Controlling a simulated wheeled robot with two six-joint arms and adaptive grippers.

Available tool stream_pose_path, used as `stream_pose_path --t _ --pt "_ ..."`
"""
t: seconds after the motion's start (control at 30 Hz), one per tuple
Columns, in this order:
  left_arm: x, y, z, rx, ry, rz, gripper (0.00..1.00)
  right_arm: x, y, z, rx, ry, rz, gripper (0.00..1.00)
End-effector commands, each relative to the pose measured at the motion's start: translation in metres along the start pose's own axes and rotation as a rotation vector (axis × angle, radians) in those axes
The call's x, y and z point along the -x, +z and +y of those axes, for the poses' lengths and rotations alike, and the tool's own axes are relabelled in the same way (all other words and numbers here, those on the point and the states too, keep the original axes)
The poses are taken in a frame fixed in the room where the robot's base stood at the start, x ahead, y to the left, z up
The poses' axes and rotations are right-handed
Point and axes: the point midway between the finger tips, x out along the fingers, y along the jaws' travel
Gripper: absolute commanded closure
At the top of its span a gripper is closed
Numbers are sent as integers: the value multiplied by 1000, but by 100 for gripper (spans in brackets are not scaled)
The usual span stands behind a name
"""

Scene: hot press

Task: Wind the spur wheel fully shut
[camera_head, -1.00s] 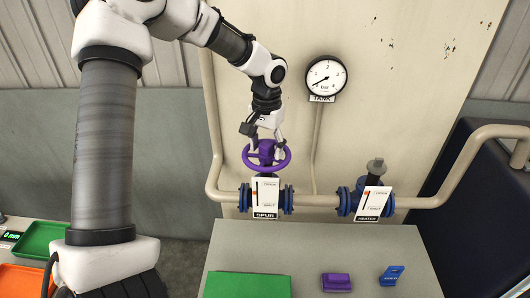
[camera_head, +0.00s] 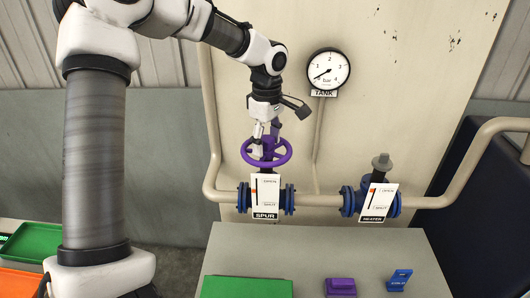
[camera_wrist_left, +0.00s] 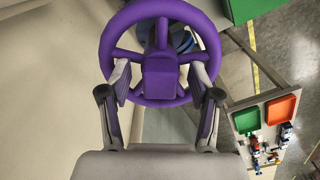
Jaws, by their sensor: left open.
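The purple spur wheel (camera_head: 281,158) sits on top of the blue spur valve (camera_head: 289,199), above a white plate marked SPUR (camera_head: 265,190). An orange mark shows near the upper, open end of that plate. My left gripper (camera_head: 266,139) points down over the wheel. In the left wrist view its open fingers (camera_wrist_left: 161,82) stand on either side of the square purple hub (camera_wrist_left: 159,76), inside the rim (camera_wrist_left: 111,40). A gap shows between the fingers and the hub. I cannot tell whether the fingers touch the spokes. My right gripper is not in view.
A heater valve (camera_head: 371,198) with a grey stem stands to the right on the same pipe. A tank gauge (camera_head: 329,70) hangs above. The grey table (camera_head: 330,245) in front holds a green mat (camera_head: 246,288), a purple block (camera_head: 340,287) and a blue piece (camera_head: 399,280).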

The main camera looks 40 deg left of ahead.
Motion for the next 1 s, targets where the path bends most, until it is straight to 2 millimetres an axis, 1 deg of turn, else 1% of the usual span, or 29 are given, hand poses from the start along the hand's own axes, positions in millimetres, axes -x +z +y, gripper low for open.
stream_pose_path --t 0.17,0.2,0.27,0.3,0.33,0.47,0.57,0.67,0.93,1.0 --pt "1 0 0 12 0 0 38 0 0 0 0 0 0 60" --pt "1 0 0 12 0 0 45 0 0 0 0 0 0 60" --pt "1 0 0 11 0 0 66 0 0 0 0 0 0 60" --pt "1 0 0 11 -1 0 80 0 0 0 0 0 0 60" --pt "1 0 0 10 -1 0 89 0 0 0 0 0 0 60" --pt "0 0 0 9 -1 0 88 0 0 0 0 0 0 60" --pt "4 0 -1 -48 -3 -1 88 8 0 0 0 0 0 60" --pt "8 0 -1 -245 -6 -2 88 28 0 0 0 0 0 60" --pt "10 0 -2 -900 -7 -5 88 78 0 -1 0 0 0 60" --pt "0 0 -1 -1061 -4 -4 88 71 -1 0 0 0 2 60"
